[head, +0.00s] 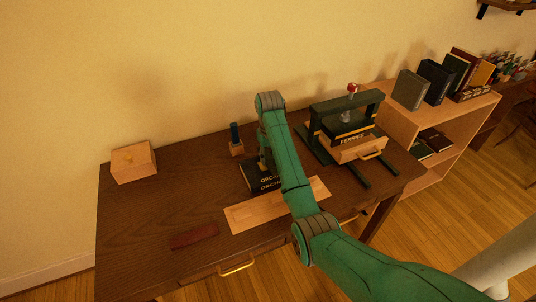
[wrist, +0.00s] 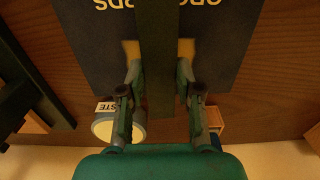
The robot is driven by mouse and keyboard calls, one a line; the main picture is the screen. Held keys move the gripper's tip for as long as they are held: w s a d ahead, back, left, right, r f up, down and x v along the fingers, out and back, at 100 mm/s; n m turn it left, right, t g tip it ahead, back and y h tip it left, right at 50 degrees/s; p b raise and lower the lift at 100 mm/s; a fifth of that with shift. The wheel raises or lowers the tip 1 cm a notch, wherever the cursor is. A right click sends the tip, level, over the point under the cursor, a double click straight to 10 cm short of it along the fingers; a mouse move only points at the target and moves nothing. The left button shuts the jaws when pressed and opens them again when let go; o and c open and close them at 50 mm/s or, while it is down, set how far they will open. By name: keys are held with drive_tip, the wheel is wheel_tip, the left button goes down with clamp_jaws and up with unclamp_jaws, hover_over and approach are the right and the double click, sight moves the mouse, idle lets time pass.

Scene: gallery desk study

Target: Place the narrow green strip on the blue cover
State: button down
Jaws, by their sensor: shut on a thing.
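The blue cover belongs to a dark book lettered "ORCHARDS" (head: 252,174), lying flat on the desk and partly hidden by my arm in the head view. In the wrist view the dark blue cover (wrist: 95,50) fills the upper middle. The narrow green strip (wrist: 157,75) runs lengthwise across it, hiding part of the lettering. My gripper (wrist: 158,52) is shut on the strip, with one yellow-tipped finger on each side. I cannot tell whether the strip touches the cover or hangs just above it. My arm hides the strip in the head view.
A pale board (head: 247,216) and a dark red piece (head: 193,236) lie at the front. A green press (head: 318,112) stands right of the book. A wooden block holding a blue tool (head: 235,133) and a paste pot (wrist: 135,130) stand close by. A wooden box (head: 133,163) is far left.

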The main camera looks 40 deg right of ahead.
drive_tip(key=shift+f, duration=0.55)
idle(0.4)
drive_tip(key=c, duration=0.7)
unclamp_jaws()
